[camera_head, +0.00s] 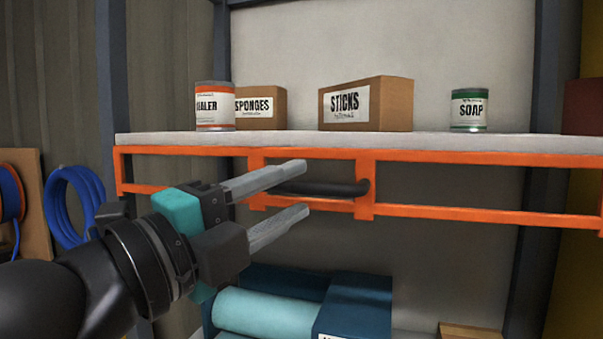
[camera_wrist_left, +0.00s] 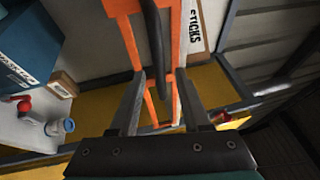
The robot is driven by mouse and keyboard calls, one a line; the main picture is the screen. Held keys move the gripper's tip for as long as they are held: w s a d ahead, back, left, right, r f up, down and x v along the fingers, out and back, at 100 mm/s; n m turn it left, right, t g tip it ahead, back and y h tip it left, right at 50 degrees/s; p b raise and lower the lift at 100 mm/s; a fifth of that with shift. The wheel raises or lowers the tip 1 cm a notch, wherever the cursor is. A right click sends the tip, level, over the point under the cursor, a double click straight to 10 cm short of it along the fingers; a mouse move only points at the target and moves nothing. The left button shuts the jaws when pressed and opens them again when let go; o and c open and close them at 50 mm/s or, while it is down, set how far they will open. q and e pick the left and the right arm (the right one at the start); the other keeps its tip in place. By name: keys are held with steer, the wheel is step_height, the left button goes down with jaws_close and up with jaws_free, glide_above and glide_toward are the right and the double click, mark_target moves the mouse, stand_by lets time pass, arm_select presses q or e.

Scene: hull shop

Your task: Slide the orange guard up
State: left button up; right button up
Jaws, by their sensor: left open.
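The orange guard (camera_head: 450,156) is a rail frame along the front edge of the shelf, with an upper and a lower bar. Its black handle (camera_head: 335,188) lies level between two orange uprights. My left gripper (camera_head: 306,188) is open, one finger above the other, in front of the handle's left part. In the left wrist view the gripper (camera_wrist_left: 160,100) shows its two fingers on either side of the orange frame (camera_wrist_left: 128,45) and the black handle (camera_wrist_left: 155,50). I cannot tell whether the fingers touch the handle. My right gripper is not in view.
The shelf (camera_head: 300,140) above the guard bears a sealer can (camera_head: 215,118), a sponges box (camera_head: 262,105), a sticks box (camera_head: 350,103) and a soap can (camera_head: 469,112). Below are teal rolls (camera_head: 265,312) and a blue box (camera_head: 358,300). Blue hose (camera_head: 70,205) hangs at left.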

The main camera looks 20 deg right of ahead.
arm_select(q)
steer(key=shift+x, duration=1.3)
jaws_close()
stand_by(0.5)
